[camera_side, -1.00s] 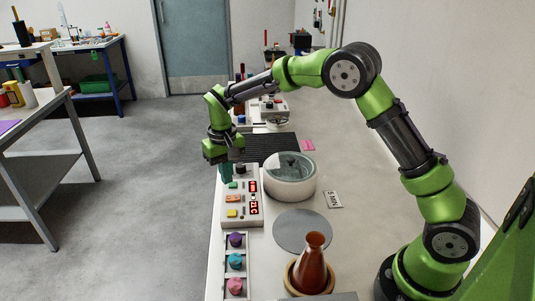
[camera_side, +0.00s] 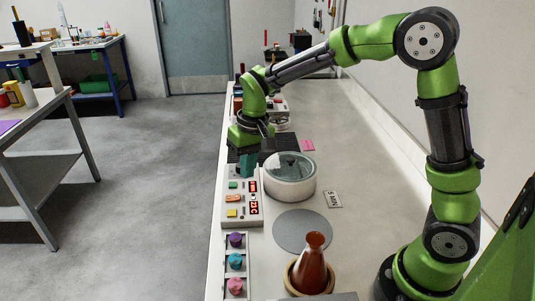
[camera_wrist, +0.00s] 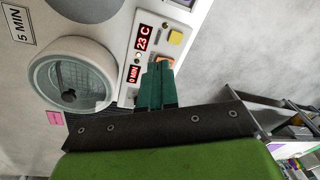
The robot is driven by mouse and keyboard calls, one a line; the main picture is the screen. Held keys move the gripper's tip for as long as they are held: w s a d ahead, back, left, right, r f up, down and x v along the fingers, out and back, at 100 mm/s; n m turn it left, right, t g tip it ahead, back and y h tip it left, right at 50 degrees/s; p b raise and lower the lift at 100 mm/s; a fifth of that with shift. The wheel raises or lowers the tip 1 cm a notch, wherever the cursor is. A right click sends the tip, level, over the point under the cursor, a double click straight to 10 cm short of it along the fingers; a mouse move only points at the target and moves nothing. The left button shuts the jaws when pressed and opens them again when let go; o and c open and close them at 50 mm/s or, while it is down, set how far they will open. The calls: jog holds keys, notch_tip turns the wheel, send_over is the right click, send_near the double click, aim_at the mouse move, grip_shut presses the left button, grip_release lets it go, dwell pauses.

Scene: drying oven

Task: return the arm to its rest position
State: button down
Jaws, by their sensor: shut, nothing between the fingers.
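My green arm reaches over the bench from the right in the side view. My gripper (camera_side: 247,166) has teal fingers pointing down, just above the far end of the white control panel (camera_side: 229,211). The fingers are shut and empty. In the wrist view, my gripper (camera_wrist: 157,80) shows its fingers together in front of the control panel (camera_wrist: 128,50), which has red displays reading "23 C" and "0 MIN". The fingers hide part of an orange button (camera_wrist: 166,60). I cannot tell whether the fingertips touch the panel.
A round white vessel with a glass lid (camera_side: 291,178) stands right of the panel. A brown flask (camera_side: 312,265) sits in a ring at the front. A rack (camera_side: 224,262) holds purple, blue and pink items. A grey disc (camera_side: 302,231) and a "5 MIN" card (camera_side: 333,200) lie flat.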

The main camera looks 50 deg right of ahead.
jog(key=s+d+r+t, duration=0.1)
jog(key=s+r+t, duration=0.2)
jog(key=s, duration=0.6)
jog(key=s+d+r+m+t+y, duration=0.1)
jog(key=s+r+t, duration=0.2)
jog(key=s+r, duration=0.4)
jog(key=s, duration=0.2)
jog(key=shift+s, duration=0.35)
